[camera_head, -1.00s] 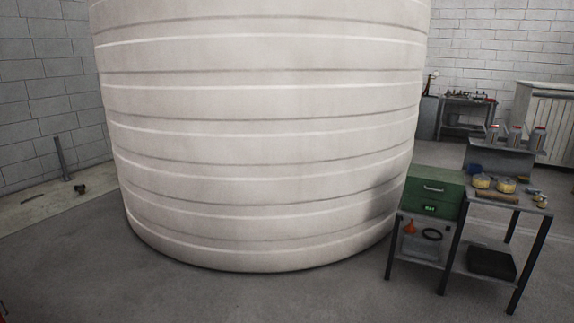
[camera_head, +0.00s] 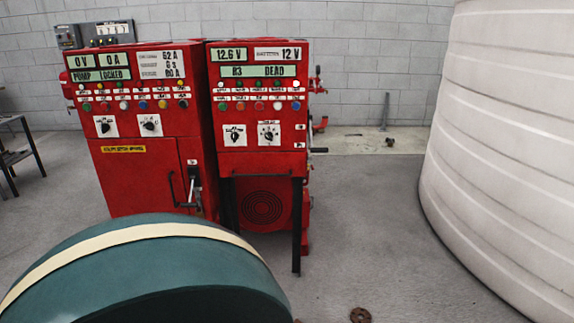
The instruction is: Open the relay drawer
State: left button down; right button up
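No thing that I can be sure is the relay drawer shows now. Two red control cabinets stand ahead: a wider left cabinet (camera_head: 130,165) and a narrower right cabinet (camera_head: 259,150). The left cabinet has a lower door with a dark handle (camera_head: 194,187), and this door looks shut. The right cabinet's display reads "B3 DEAD". Both cabinets have rows of coloured lamps and buttons, with rotary switches below. Neither of my grippers is in view.
A large teal rounded body with a cream band (camera_head: 140,234) fills the lower left foreground. A big white ribbed tank (camera_head: 505,140) stands at the right. A small brown round part (camera_head: 360,315) lies on the floor. Open grey floor (camera_head: 375,230) lies between cabinets and tank.

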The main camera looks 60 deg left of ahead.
aim_at(252, 163)
jog(key=u, duration=2.15)
jog(key=i+j, duration=0.15)
jog(key=i, duration=0.2)
jog(key=i+j, duration=0.15)
jog(key=i, duration=0.2)
jog(key=i+j+z, duration=0.1)
jog(key=z, duration=0.25)
jog(key=i+j+z, duration=0.15)
jog(key=z, duration=0.2)
jog(key=i+j+z, duration=0.2)
jog(key=z, duration=0.15)
jog(key=i+j+z, duration=0.2)
jog(key=i+z, duration=0.2)
jog(key=i, duration=0.15)
